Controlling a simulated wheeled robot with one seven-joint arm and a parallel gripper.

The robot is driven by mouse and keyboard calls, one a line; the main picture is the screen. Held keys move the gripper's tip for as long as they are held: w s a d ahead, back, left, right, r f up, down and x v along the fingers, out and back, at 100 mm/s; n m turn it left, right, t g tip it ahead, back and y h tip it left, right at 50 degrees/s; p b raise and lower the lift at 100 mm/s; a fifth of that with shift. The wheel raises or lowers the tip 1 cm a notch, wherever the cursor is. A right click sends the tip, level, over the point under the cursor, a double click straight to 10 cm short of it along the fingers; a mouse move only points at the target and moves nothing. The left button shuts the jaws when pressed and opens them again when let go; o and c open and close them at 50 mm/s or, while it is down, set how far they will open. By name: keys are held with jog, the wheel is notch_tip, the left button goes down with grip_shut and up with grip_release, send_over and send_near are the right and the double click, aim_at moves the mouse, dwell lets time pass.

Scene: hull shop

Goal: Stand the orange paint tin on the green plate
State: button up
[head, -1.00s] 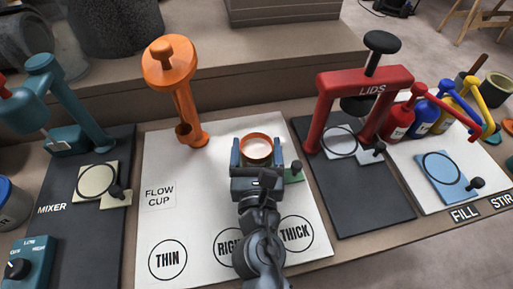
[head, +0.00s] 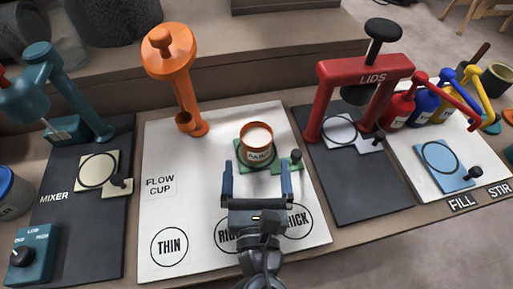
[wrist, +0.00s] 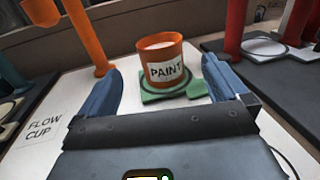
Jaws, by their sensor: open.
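The orange paint tin (head: 258,146) stands upright on the green plate (head: 279,164), on the white flow cup board. The tin has a white label reading PAINT and a pale top. In the wrist view the tin (wrist: 161,61) stands on the green plate (wrist: 160,96), with part of the plate's dark ring showing around its base. My gripper (head: 257,170) is open and empty. Its blue fingers are spread on the near side of the tin, apart from it. The far part of the plate is hidden behind the tin.
An orange flow cup stand (head: 183,90) rises at the back left of the white board (head: 200,215). A red lids press (head: 362,75) stands to the right. The board's left part is clear.

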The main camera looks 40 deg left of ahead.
jog(key=shift+v, duration=1.8)
